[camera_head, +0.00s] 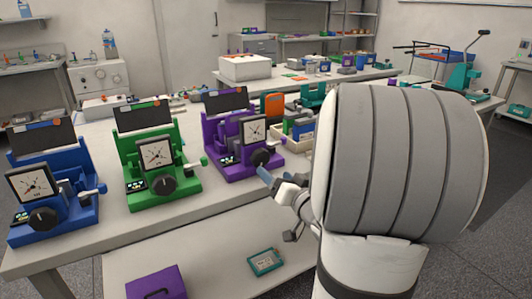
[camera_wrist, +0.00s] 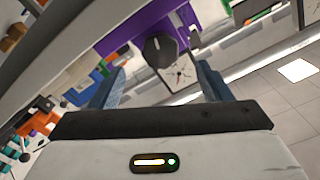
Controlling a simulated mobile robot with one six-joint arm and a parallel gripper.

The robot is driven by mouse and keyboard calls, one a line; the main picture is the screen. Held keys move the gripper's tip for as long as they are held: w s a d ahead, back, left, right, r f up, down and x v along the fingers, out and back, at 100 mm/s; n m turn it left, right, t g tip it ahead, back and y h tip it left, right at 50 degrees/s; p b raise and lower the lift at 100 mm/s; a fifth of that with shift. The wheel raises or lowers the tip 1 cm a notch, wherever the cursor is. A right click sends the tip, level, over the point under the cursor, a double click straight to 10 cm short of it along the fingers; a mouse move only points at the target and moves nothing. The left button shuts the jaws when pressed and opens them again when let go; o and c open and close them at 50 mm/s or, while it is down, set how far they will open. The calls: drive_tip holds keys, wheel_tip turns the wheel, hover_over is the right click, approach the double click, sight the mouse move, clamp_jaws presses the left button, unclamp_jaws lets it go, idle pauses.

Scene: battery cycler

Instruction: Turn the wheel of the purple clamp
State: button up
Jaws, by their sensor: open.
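The purple clamp (camera_head: 231,165) stands upright on the white table in the head view, right of a green clamp and a blue clamp. Its dark round wheel (camera_head: 260,157) is low on its front, beside a square white dial. In the wrist view the purple clamp (camera_wrist: 125,43) is at the top, with its wheel (camera_wrist: 160,49) and dial between my finger tips. My gripper (camera_head: 270,178) is just in front of and right of the wheel, partly hidden by my arm.
The green clamp (camera_head: 150,180) and blue clamp (camera_head: 60,213) stand to the left. An orange box (camera_head: 272,107) and a tray of small items (camera_head: 298,138) are behind the purple clamp. A teal device (camera_head: 265,262) and purple box (camera_head: 155,284) lie on a lower surface in front.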

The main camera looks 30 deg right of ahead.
sight(262, 160)
drive_tip(key=w+n+b, duration=0.1)
drive_tip(key=w+n, duration=0.2)
drive_tip(key=w+n+b, duration=0.1)
drive_tip(key=w+n, duration=0.2)
drive_tip(key=w+n+b, duration=0.1)
drive_tip(key=w+n, duration=0.2)
drive_tip(key=n, duration=0.1)
drive_tip(key=shift+w+r+b, duration=0.15)
drive_tip(key=shift+r+b, duration=0.1)
drive_tip(key=shift+b, duration=0.05)
drive_tip(key=shift+c, duration=0.4)
drive_tip(key=c, duration=0.9)
drive_tip(key=shift+r+m+p, duration=0.1)
drive_tip(key=shift+m+p, duration=0.4)
drive_tip(key=shift+m, duration=1.3)
